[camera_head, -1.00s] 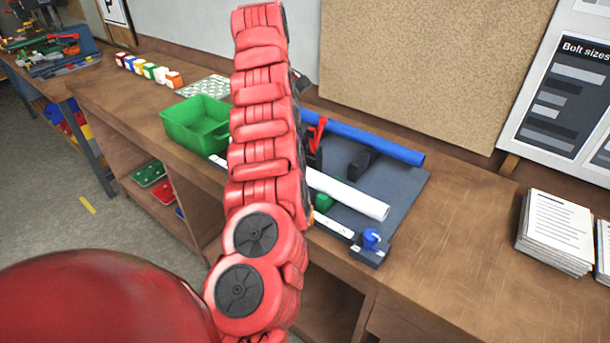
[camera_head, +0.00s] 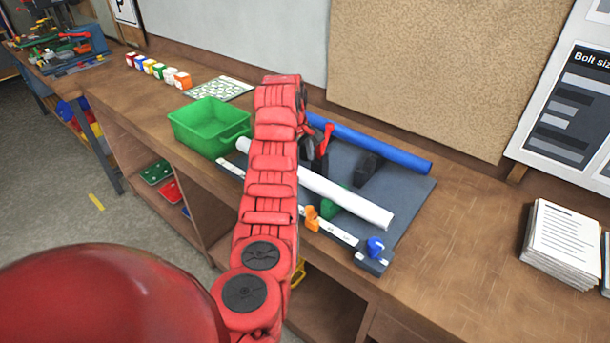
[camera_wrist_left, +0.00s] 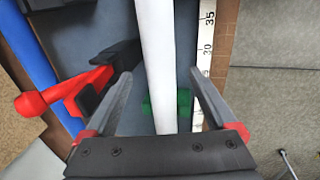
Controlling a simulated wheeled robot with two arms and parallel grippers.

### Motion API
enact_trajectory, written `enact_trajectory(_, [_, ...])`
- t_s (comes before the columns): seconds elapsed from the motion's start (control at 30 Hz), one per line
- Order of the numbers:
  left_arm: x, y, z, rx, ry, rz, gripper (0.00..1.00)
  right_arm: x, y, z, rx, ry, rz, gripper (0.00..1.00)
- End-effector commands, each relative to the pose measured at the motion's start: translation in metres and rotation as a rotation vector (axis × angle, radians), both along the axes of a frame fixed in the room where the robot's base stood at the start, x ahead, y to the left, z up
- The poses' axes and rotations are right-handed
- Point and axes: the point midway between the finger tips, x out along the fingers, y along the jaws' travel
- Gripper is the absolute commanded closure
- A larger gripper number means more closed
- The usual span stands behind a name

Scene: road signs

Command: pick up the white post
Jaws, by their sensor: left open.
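The white post (camera_head: 345,198) lies slantwise across a dark blue-grey board (camera_head: 405,195) on the workbench. My left arm hides part of it in the head view. In the left wrist view the post (camera_wrist_left: 156,45) runs lengthwise between the two fingers of my open left gripper (camera_wrist_left: 160,75). Clear gaps show on both sides, and the fingers do not touch it. I cannot tell how far above the post the fingertips are. In the head view my arm mostly hides the gripper. A green block (camera_head: 331,208) sits beneath the post. My right gripper is not in view.
A red-handled black clamp (camera_head: 322,140) and a blue post (camera_head: 375,147) lie behind the white post. In front are a ruler strip (camera_head: 338,233), an orange piece (camera_head: 312,217) and a blue knob (camera_head: 375,246). A green bin (camera_head: 195,132) stands left; papers (camera_head: 560,245) lie right.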

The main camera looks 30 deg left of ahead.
Motion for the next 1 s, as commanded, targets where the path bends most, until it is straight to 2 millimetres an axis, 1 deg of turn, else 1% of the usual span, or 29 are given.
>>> enact_trajectory(0.17, [0.001, 0.000, -0.007, -0.003, 0.000, 0.001, 0.09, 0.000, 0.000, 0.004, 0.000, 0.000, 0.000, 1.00])
enact_trajectory(0.23, [0.002, 0.000, -0.010, -0.004, 0.003, 0.001, 0.09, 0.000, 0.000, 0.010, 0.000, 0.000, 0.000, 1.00])
enact_trajectory(0.37, [0.004, 0.002, -0.023, -0.006, 0.006, 0.001, 0.09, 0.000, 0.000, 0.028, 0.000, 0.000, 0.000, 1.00])
enact_trajectory(0.43, [0.006, 0.004, -0.033, -0.007, 0.008, 0.001, 0.09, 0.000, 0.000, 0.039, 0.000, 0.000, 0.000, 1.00])
enact_trajectory(0.5, [0.009, 0.004, -0.045, -0.006, 0.005, 0.001, 0.09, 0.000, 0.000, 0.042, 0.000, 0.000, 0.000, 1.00])
enact_trajectory(0.6, [0.011, 0.003, -0.056, -0.005, 0.002, 0.000, 0.09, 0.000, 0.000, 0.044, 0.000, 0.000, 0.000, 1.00])
enact_trajectory(0.8, [0.012, 0.004, -0.058, -0.003, 0.000, 0.000, 0.09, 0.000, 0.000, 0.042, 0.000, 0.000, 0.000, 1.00])
enact_trajectory(0.87, [0.012, 0.004, -0.058, -0.003, 0.000, 0.000, 0.20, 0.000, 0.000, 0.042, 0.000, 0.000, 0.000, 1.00])
enact_trajectory(1.0, [0.012, 0.004, -0.058, -0.002, 0.000, 0.001, 0.45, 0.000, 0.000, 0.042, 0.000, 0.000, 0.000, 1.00])
